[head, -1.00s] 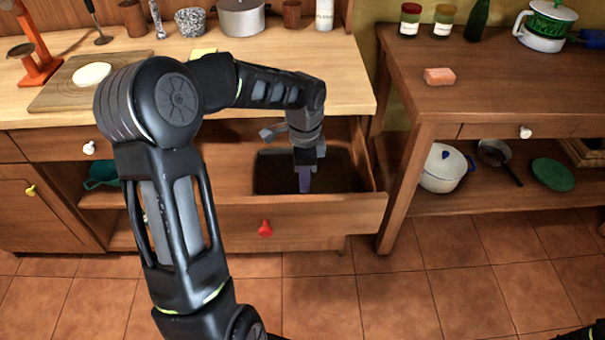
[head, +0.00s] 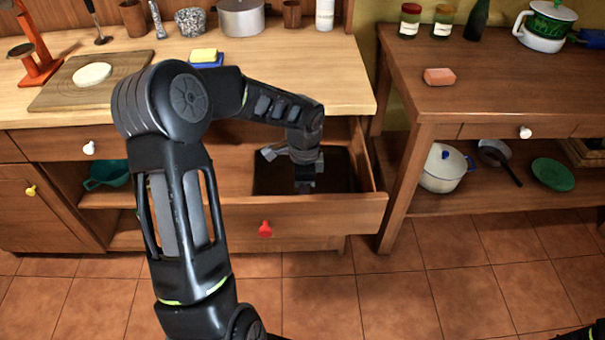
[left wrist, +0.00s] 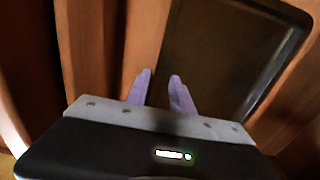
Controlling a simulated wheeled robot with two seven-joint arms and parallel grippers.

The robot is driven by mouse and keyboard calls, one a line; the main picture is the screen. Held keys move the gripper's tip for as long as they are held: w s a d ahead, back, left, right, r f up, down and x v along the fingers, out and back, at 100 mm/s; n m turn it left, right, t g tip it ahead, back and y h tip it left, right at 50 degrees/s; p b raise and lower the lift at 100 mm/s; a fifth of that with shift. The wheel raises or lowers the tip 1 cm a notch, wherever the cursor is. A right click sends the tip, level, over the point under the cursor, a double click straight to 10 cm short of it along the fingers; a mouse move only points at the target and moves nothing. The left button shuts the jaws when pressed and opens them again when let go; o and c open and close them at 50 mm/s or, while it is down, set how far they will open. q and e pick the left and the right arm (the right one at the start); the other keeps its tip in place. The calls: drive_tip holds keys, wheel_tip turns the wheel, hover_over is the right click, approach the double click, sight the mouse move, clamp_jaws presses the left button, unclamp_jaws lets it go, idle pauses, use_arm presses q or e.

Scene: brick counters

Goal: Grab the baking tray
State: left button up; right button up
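The baking tray (head: 338,172) is a dark, rimmed rectangle lying inside the open drawer (head: 235,225) with the red knob. My left gripper (head: 305,188) reaches down into the drawer at the tray, and my arm hides part of the tray. In the left wrist view, the tray (left wrist: 230,50) fills the upper right, with its rim slanting past the fingers. The two purple fingers of my left gripper (left wrist: 160,85) are apart, near the tray's left edge. I cannot tell whether they touch it.
The drawer's front panel and side walls surround the gripper closely. The counter above holds a cutting board (head: 50,95), a yellow sponge (head: 204,55) and a pot (head: 241,18). The tiled floor in front is clear.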

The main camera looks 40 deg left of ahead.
use_arm(q)
clamp_jaws()
idle(1.4)
